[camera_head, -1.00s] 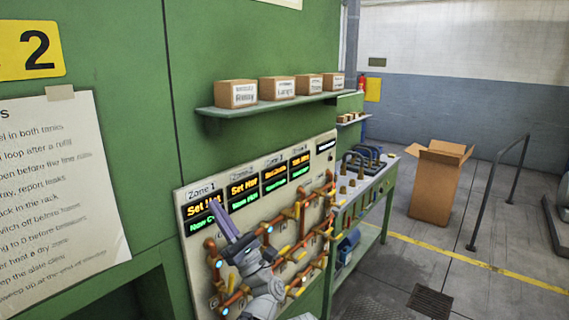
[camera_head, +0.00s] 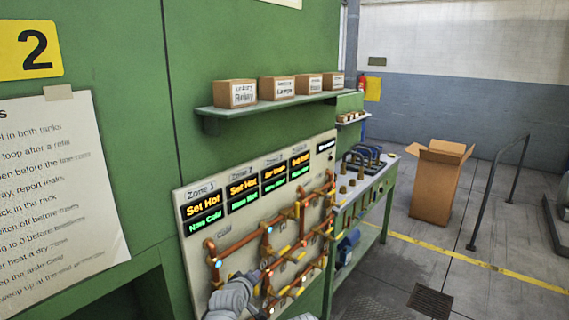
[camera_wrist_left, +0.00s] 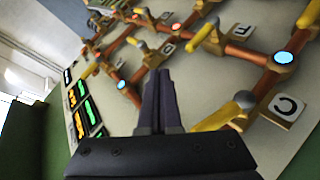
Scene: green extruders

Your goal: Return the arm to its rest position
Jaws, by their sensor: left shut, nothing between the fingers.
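My left gripper (camera_wrist_left: 160,85) shows in the left wrist view with its two dark fingers together and nothing between them. In front of it is the pale panel (camera_wrist_left: 250,75) with copper pipes, yellow valve handles, lettered tags and lit indicators. The gripper appears apart from the pipes. In the head view only a grey part of my left arm shows at the bottom, in front of the panel's lower left; the fingers cannot be made out there. The Zone 1 display (camera_head: 203,213) reads Set Hot and Now Cold. My right gripper is not in view.
A green shelf (camera_head: 290,103) above the panel holds several labelled boxes. A green bench (camera_head: 375,190) with fittings stands to the right of the panel. An open cardboard box (camera_head: 436,185) and a handrail (camera_head: 497,190) stand on the floor behind.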

